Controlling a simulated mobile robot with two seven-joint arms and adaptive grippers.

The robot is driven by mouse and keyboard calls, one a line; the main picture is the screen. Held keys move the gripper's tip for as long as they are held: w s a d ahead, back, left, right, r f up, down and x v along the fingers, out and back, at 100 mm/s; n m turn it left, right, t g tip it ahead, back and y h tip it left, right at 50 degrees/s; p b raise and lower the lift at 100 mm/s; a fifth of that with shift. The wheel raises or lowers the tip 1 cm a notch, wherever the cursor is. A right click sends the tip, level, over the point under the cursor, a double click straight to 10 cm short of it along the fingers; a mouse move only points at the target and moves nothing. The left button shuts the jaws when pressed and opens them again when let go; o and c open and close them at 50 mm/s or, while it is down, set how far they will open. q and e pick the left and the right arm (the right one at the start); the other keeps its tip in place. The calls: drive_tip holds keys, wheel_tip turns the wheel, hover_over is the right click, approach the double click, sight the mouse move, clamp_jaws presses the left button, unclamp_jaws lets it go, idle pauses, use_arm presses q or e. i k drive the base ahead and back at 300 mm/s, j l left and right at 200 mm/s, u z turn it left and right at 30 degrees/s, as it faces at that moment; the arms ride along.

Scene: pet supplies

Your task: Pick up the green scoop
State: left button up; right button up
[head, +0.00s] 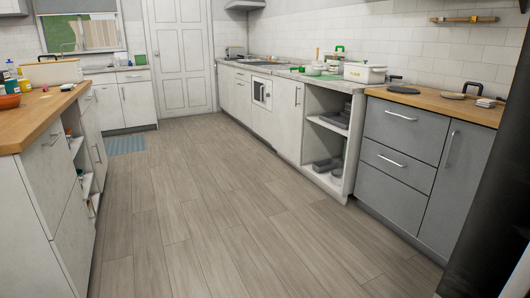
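Several small green items sit on the grey counter along the right wall. One is a low green piece (312,70) near the counter's front edge. Another is a green-topped item (339,48) farther back, by the wall. They are too small for me to tell which, if any, is the green scoop. Neither of my grippers is in view.
A white lidded pot (364,73) stands on the right counter. Wood-topped grey cabinets (405,150) and a tall dark unit (495,180) stand at right. A wooden-topped island (40,112) is at left. The wooden floor (200,210) between is clear.

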sight(301, 70)
drive_tip(key=i+u, duration=0.25)
drive_tip(key=i, duration=0.55)
drive_tip(key=i+u, duration=0.2)
drive_tip(key=i, duration=1.45)
drive_tip(key=i+u, duration=0.15)
drive_tip(key=i, duration=0.7)
drive_tip(key=i+z, duration=0.15)
drive_tip(key=i, duration=0.4)
drive_tip(key=i+j+z, duration=0.15)
drive_tip(key=i, duration=0.35)
drive_tip(key=i+z, duration=0.1)
drive_tip(key=i, duration=0.45)
drive_tip(key=i+z, duration=0.4)
drive_tip(key=i+j+z, duration=0.2)
drive_tip(key=z, duration=0.25)
drive_tip(key=i+j+z, duration=0.4)
drive_tip(key=k+l, duration=0.1)
